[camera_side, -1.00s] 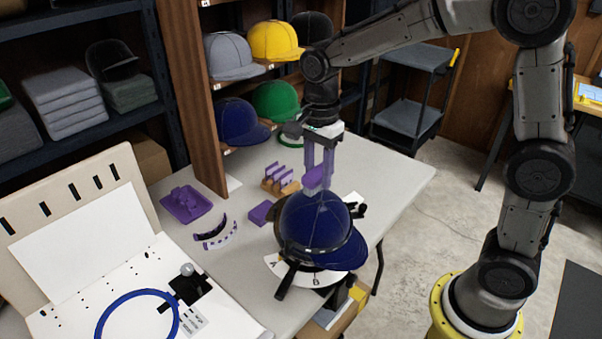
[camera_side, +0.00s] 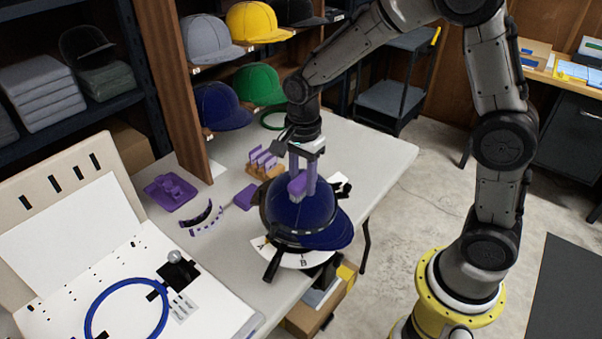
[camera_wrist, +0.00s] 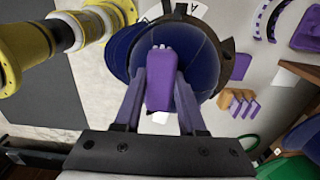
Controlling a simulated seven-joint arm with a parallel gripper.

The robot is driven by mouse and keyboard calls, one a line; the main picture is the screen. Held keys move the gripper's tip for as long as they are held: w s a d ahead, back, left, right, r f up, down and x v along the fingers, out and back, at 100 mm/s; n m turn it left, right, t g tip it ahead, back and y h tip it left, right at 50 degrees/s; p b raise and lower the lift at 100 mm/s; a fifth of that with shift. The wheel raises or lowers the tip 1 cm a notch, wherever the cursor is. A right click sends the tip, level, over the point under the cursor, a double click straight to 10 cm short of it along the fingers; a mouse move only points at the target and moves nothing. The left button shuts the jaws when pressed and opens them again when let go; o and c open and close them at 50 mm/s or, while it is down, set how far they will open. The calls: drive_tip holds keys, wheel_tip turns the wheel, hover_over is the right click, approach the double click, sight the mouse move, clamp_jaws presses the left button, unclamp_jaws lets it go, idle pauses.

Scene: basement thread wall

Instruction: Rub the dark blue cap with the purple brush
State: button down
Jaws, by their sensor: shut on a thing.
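The dark blue cap (camera_side: 312,218) sits on a black stand with its brim toward the lower right. My gripper (camera_side: 302,186) is above the cap's crown, pointing down, its purple fingers shut on the purple brush (camera_side: 297,184). The brush overlaps the upper crown in the side view; I cannot tell for sure whether it touches. In the wrist view, the brush (camera_wrist: 160,82) lies between the fingers of my gripper (camera_wrist: 160,76), with pale tips at its far end, over the cap (camera_wrist: 196,42).
Under the cap is a white lettered plate (camera_side: 290,258) with black arms. Left of it are a purple block (camera_side: 246,196), a curved strip (camera_side: 203,219), a purple tray (camera_side: 170,193) and a wooden rack (camera_side: 264,166). Shelved caps, including another dark blue one (camera_side: 220,105), stand behind.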

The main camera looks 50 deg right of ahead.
drive_tip(key=shift+d+f, duration=0.1)
drive_tip(key=shift+d, duration=1.6)
drive_tip(key=shift+a, duration=2.2)
drive_tip(key=shift+d+r, duration=0.15)
drive_tip(key=shift+r, duration=3.9)
